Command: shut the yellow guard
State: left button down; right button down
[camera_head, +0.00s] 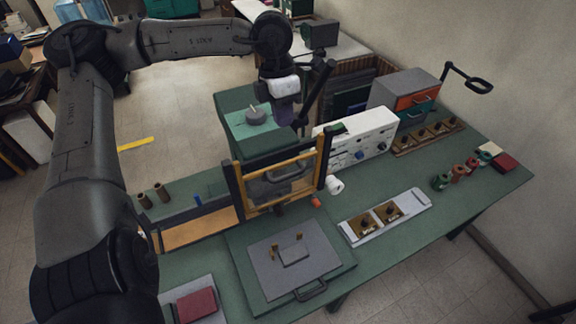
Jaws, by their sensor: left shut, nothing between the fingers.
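The yellow guard (283,160) is an upright yellow frame between two dark posts at the front of a green machine (232,103). A grey block with a handle (283,187) shows through the frame. My left gripper (297,127) is shut and empty. It points down behind the guard's top bar, beside the right part of the machine's green top, apart from the bar in the picture. Its fingertips are small and dark, so contact with the machine cannot be told. My right gripper is not in view.
A grey plate with a handle (321,270) lies in front of the guard. A white box with knobs (371,137) stands to the right, and a light tray with brown pieces (415,203) lies nearer. A wooden channel (190,236) is at left.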

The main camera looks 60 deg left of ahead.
pick_arm(q)
jog(key=p, duration=0.2)
send_near(288, 175)
jog(key=x, duration=0.5)
jog(key=shift+f, duration=0.3)
jog(key=shift+x, duration=0.95)
jog(key=a+b+x, duration=0.3)
jog(key=b+x, duration=1.1)
jog(key=b, duration=0.3)
jog(key=shift+f, duration=0.6)
jog(key=shift+s, duration=0.1)
